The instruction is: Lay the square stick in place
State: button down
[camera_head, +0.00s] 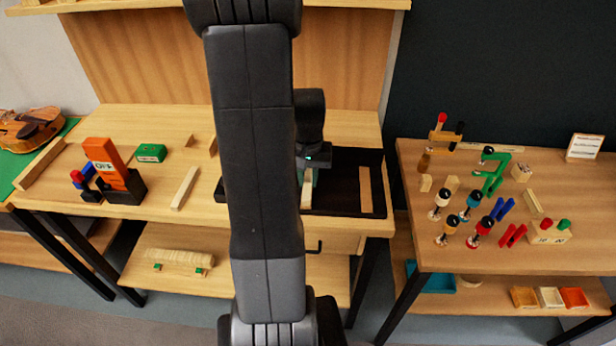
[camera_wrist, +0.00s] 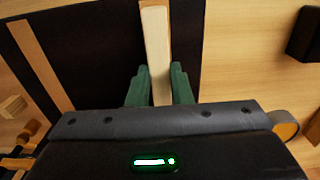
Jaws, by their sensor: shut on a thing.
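My gripper (camera_head: 309,172) is at the dark tray on the middle bench, partly hidden behind my arm. In the wrist view its green fingers (camera_wrist: 160,82) are shut on a pale, straight wooden stick (camera_wrist: 155,45), which points away between them. The held stick also shows in the head view (camera_head: 307,192), over the tray. The black tray (camera_head: 344,172) has a flat wooden strip (camera_head: 366,190) along its right side; the strip shows at left in the wrist view (camera_wrist: 42,65). I cannot tell whether the held stick touches the tray floor.
Another pale stick (camera_head: 185,188) lies on the bench left of my arm. An orange block in a black holder (camera_head: 110,165) and a green box (camera_head: 151,153) stand farther left. A right-hand table (camera_head: 590,210) carries several small tools and blocks.

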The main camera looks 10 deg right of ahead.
aim_at(308, 182)
jog(key=shift+f, duration=0.15)
jog(key=c, duration=1.3)
grip_release()
notch_tip(308, 182, up, 12)
jog(key=shift+r, duration=0.2)
